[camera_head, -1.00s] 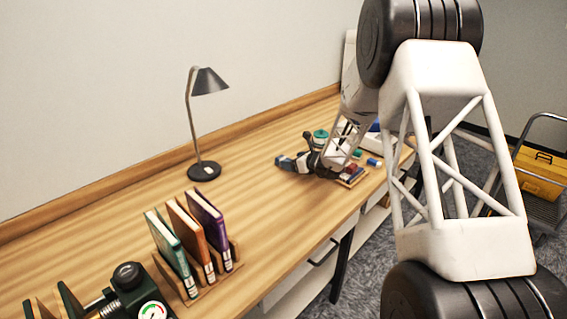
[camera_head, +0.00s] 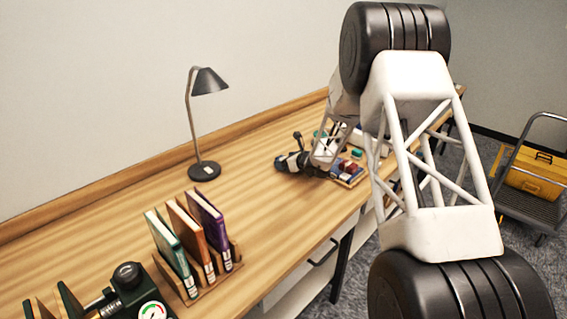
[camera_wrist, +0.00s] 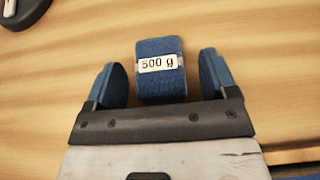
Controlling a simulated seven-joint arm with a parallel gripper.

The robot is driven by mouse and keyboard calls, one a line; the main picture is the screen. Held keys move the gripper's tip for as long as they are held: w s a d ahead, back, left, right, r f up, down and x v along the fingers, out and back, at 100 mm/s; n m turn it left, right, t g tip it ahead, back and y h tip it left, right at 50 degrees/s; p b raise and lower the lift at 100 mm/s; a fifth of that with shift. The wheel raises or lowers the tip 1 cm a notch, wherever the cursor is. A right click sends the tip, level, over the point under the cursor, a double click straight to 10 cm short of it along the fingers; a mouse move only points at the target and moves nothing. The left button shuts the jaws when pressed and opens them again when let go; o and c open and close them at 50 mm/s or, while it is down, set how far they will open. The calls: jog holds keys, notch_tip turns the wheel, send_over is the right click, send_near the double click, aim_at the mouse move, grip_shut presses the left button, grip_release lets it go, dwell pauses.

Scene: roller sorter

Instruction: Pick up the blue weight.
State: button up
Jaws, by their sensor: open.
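The blue weight (camera_wrist: 160,88) shows in the wrist view as a rounded block with a white "500 g" label. It is on the wooden table, between the two blue fingers of my gripper (camera_wrist: 159,60). The gripper is open, with a visible gap on each side of the weight. How high the fingers are above the table is hard to tell. In the head view, my gripper (camera_head: 289,162) is low over the middle of the table, pointing left. The weight cannot be made out there.
A tray of coloured blocks (camera_head: 350,182) sits just right of the gripper. Books in a rack (camera_head: 234,262) stand nearer. The table between is clear.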

jog(key=shift+c, duration=0.4)
jog(key=c, duration=1.2)
jog(key=shift+c, duration=0.2)
jog(key=shift+r, duration=0.2)
jog(key=shift+r, duration=0.85)
jog(key=shift+s+r, duration=0.2)
jog(key=shift+r, duration=0.65)
jog(key=s, duration=0.5)
jog(key=s+d+r, duration=0.1)
jog(key=s, duration=0.4)
jog(key=s+d, duration=0.1)
jog(key=s, duration=0.4)
jog(key=shift+s+d+r, duration=0.15)
jog(key=shift+s, duration=0.05)
